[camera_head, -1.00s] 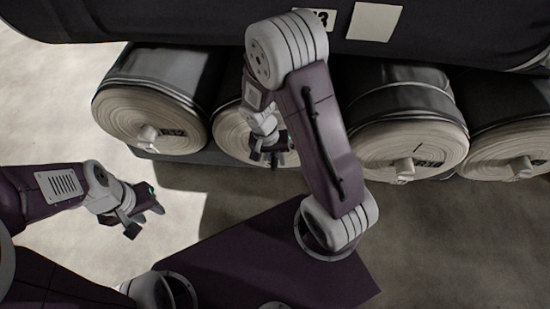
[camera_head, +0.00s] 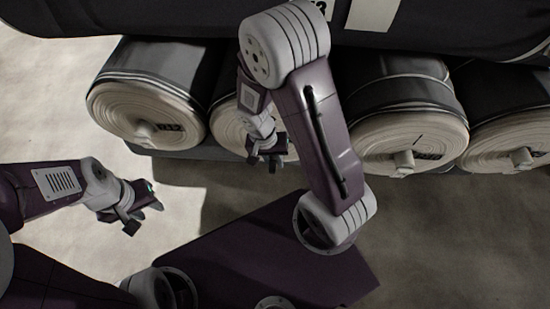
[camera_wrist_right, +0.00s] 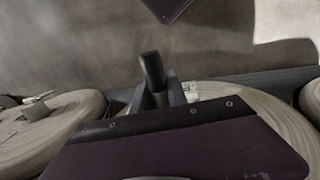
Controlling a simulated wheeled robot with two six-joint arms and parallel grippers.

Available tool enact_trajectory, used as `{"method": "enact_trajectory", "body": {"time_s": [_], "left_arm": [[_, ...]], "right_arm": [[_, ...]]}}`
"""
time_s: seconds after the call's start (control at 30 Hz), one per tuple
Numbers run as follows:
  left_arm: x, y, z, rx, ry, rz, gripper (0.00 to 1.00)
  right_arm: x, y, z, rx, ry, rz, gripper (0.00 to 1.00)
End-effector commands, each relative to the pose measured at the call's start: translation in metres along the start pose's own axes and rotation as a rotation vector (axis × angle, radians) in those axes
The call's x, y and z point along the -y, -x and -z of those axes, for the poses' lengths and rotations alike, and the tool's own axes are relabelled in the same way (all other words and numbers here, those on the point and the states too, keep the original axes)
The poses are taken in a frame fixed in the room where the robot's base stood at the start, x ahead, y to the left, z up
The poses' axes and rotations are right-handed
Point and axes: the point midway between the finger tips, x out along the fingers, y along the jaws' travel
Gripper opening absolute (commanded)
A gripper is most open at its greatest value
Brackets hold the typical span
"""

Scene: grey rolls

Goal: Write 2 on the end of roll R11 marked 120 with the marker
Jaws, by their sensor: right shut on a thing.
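My right gripper (camera_head: 267,157) is shut on a dark marker (camera_wrist_right: 152,72), whose thick end stands up between the fingers in the right wrist view. The gripper is in front of the pale end of the second roll from the left (camera_head: 226,128), which also shows in the right wrist view (camera_wrist_right: 270,108). The arm and gripper cover much of that end, and I cannot read its markings. I cannot tell whether the marker tip touches the roll. My left gripper (camera_head: 143,215) is open and empty, low at the left.
Another roll (camera_head: 500,140) lies at the right. A large dark roll (camera_head: 150,18) lies above them. Floor is clear at the left.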

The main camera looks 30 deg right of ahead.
Motion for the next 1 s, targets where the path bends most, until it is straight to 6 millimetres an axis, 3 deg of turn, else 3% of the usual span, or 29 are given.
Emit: {"method": "enact_trajectory", "body": {"time_s": [0.23,0.7,1.0], "left_arm": [[0.0,-0.003,0.0,0.0,0.0,0.0,0.36],[0.0,-0.016,-0.002,0.0,0.0,0.0,0.36],[0.0,-0.015,-0.002,0.0,0.0,0.0,0.36]], "right_arm": [[0.001,-0.001,-0.005,-0.001,0.003,0.0,0.0],[0.001,-0.001,-0.058,-0.001,0.002,0.001,0.0],[0.0,0.0,-0.06,0.0,0.001,0.0,0.0]]}}
